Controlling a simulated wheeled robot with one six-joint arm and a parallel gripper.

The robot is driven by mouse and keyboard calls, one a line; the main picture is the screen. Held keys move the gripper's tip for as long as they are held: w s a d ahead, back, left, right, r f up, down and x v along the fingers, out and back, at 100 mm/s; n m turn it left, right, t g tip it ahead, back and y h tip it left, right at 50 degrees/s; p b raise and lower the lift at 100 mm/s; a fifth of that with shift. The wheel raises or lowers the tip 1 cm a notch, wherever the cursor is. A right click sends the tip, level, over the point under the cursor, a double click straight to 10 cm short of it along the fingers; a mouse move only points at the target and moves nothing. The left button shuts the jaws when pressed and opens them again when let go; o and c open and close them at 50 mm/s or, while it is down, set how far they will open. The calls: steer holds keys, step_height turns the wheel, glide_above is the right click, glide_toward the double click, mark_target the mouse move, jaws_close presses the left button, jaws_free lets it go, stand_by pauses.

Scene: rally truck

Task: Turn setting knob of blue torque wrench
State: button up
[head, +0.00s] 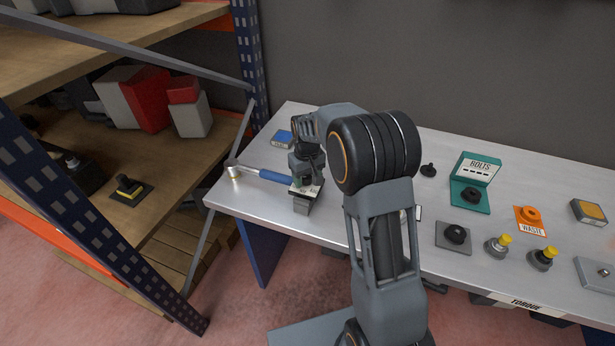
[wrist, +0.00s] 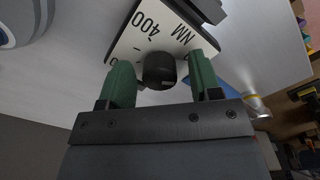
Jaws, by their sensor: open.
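The blue torque wrench (head: 275,177) lies near the left end of the grey workbench, its metal head pointing left. Its blue handle also shows at the right in the wrist view (wrist: 230,93). A white scale plate (wrist: 143,32) marked 400 and NM carries a round black setting knob (wrist: 159,71). My gripper (wrist: 161,80) is open, with one green finger on each side of the knob. A gap shows between the knob and each finger, so they look apart. In the head view my gripper (head: 304,182) hides the knob.
To the right are a teal bolts holder (head: 472,190), an orange waste piece (head: 530,217) and yellow-topped items (head: 497,243). A shelf post (head: 248,55) and brace stand close by on the left.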

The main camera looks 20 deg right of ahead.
steer(key=shift+c, duration=0.2)
steer(key=shift+d, duration=0.1)
steer(key=c, duration=0.9)
steer(key=shift+m, duration=0.4)
steer(key=m, duration=0.7)
steer(key=shift+m+b, duration=0.3)
steer(key=shift+b, duration=0.05)
steer(key=m, duration=0.3)
steer(key=shift+m, duration=2.1)
